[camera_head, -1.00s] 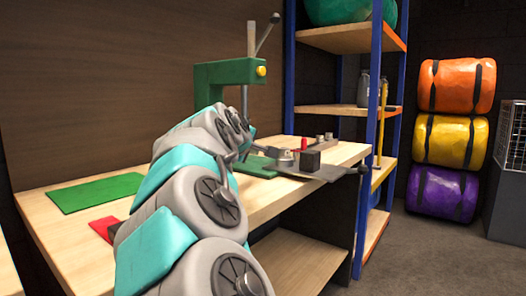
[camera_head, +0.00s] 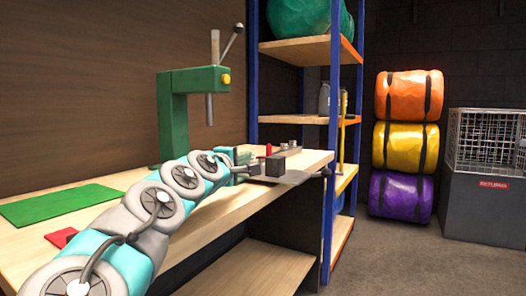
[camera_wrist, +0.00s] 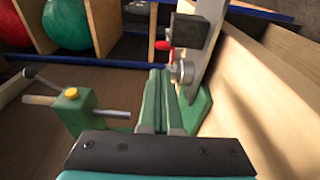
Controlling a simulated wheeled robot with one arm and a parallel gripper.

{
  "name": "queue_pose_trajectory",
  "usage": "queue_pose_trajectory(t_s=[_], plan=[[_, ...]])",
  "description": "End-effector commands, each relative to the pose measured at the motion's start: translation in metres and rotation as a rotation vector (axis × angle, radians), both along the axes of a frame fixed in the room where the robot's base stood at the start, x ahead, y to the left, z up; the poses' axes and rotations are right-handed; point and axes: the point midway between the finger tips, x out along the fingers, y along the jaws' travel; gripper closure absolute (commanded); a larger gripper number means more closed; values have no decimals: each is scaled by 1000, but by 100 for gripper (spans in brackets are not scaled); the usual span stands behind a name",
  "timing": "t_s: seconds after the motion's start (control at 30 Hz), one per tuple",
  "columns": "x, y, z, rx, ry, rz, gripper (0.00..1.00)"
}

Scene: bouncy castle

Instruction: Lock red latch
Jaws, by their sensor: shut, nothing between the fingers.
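The red latch (camera_head: 268,149) is a small upright red piece on the bench, beside a dark block (camera_head: 275,166) on a grey metal plate. In the wrist view the red latch (camera_wrist: 164,45) shows just beyond my fingertips, next to a round metal fitting (camera_wrist: 183,72) and the dark block (camera_wrist: 186,32). My gripper (camera_wrist: 160,74) is shut and empty, pointing toward the latch with a small gap visible. In the head view my gripper (camera_head: 243,166) is small and partly hidden by my arm, just left of the block.
A green press (camera_head: 190,90) stands on the wooden bench (camera_head: 110,185) behind my arm; it also shows in the wrist view (camera_wrist: 72,110) at left. A green mat (camera_head: 60,205) lies at left. A blue-framed shelf (camera_head: 300,118) stands behind the bench's far end.

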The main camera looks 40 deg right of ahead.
Motion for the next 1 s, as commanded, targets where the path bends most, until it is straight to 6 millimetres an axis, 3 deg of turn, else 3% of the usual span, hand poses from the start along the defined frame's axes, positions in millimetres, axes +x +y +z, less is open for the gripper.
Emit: queue_pose_trajectory(t_s=[0.73, 1.0], plan=[[51, -87, -1, 2, 0, -2, 100], [64, -110, -1, 1, 1, -3, 100]])
